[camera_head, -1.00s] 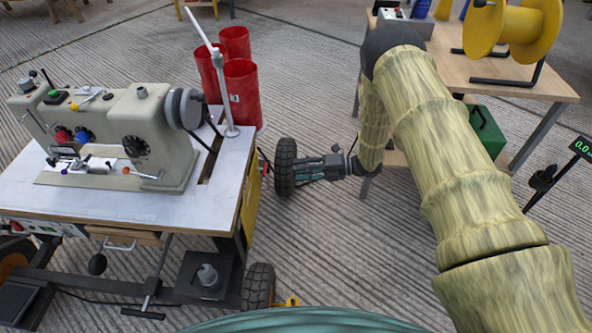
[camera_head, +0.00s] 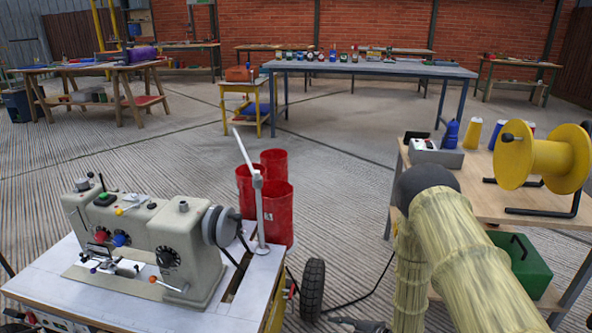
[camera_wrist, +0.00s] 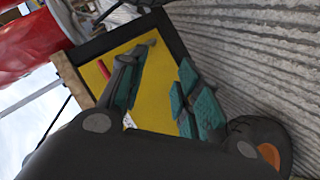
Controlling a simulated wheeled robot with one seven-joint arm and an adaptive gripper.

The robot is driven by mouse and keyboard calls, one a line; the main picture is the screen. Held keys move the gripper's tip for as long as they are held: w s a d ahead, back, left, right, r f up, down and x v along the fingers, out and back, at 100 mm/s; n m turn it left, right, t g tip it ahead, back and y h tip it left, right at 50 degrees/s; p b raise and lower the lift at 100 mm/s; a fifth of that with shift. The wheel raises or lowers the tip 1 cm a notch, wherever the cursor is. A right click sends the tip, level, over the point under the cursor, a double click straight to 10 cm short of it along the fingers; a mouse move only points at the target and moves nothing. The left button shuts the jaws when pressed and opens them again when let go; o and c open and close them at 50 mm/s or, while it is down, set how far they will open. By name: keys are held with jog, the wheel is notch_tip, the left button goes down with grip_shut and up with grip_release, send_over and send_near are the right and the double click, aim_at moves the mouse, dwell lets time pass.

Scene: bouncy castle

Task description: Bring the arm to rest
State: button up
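My arm (camera_head: 456,262), with a bark-like yellow-green skin, is raised and bent at the right of the head view, its far part hanging down. My gripper hangs low by the sewing table, near a black wheel (camera_head: 312,289). In the head view only a small part of it shows at the bottom edge. In the wrist view my gripper (camera_wrist: 163,78) has its two teal-padded fingers apart. No object shows held between them. Behind them is a yellow panel (camera_wrist: 150,105) with a dark edge.
A sewing machine (camera_head: 150,245) stands on a white-topped table (camera_head: 245,297) at left, beside red cylinders (camera_head: 277,205). A wooden bench (camera_head: 470,190) with a yellow spool (camera_head: 545,158) stands right, close to my arm. Ribbed floor (camera_head: 345,190) is open beyond. A long blue-grey table (camera_head: 375,69) stands behind.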

jog(key=s+d+f+m+h, duration=0.3)
jog(key=s+f+m+h, duration=0.15)
jog(key=s+m, duration=0.45)
jog(key=s+d+m+g+h, duration=0.35)
jog(key=s+m, duration=0.25)
jog(key=s, duration=1)
jog(key=s+d+m+g+h, duration=0.2)
jog(key=s+d+m+g, duration=0.3)
jog(key=s, duration=1)
notch_tip(320, 180, up, 34)
jog(key=a+m+p, duration=0.1)
jog(key=a+p, duration=0.1)
jog(key=p, duration=3)
jog(key=shift+s+a+f+t+p, duration=0.15)
jog(key=shift+a+f+t+p, duration=0.05)
jog(key=shift+t+p, duration=0.2)
